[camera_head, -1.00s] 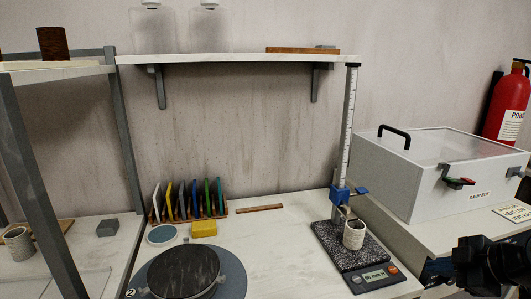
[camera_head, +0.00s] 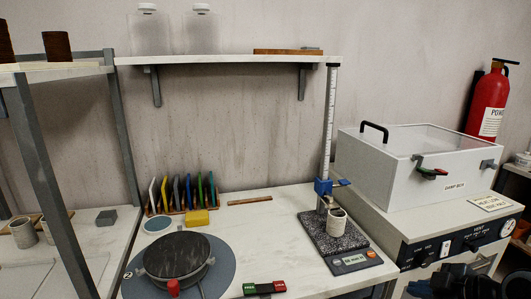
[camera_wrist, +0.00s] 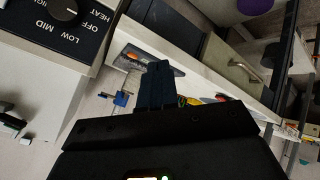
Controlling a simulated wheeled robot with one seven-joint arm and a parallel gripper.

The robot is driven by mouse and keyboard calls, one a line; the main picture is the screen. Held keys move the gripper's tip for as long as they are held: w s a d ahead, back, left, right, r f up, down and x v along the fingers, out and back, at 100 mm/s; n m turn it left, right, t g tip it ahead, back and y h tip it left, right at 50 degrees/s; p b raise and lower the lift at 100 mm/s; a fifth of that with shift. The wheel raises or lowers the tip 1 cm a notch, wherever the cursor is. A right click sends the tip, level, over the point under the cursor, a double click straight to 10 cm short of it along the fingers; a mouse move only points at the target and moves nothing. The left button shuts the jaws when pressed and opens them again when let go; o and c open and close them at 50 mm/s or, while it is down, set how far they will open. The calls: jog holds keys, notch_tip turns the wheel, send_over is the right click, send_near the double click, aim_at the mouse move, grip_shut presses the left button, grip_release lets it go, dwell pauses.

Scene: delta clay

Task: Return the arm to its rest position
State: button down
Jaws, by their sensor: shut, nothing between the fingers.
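My gripper (camera_wrist: 157,85) shows in the wrist view as dark fingers closed together, with nothing held between them. In the head view, the dark end of my arm is at the bottom right corner, partly cut off by the frame. It is in front of the cabinet with the dial panel (camera_head: 460,243). The fingertips are not clear in the head view.
The damp box (camera_head: 390,168) stands on that cabinet. A gauge stand with a cup (camera_head: 337,220) is on the bench, left of my arm. A turntable (camera_head: 177,255) and a rack of coloured tiles (camera_head: 183,192) are further left. A red extinguisher (camera_head: 487,105) is at the right wall.

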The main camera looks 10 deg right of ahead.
jog(key=s+a+f+m+t+h, duration=0.1)
jog(key=s+a+f+m, duration=0.3)
jog(key=s+a, duration=0.35)
jog(key=s+a+f+m+t+h, duration=0.1)
jog(key=s+a+f+m+h, duration=0.2)
jog(key=s+a, duration=0.5)
jog(key=s+a+r+m+t+y, duration=0.1)
jog(key=s+r, duration=0.4)
jog(key=s, duration=0.4)
jog(key=s+a+r+m+t+y, duration=0.1)
jog(key=s+a+r+t, duration=0.1)
jog(key=s+r, duration=0.4)
jog(key=s, duration=0.4)
jog(key=shift+s+a+r+m, duration=0.25)
jog(key=shift+s+m, duration=0.05)
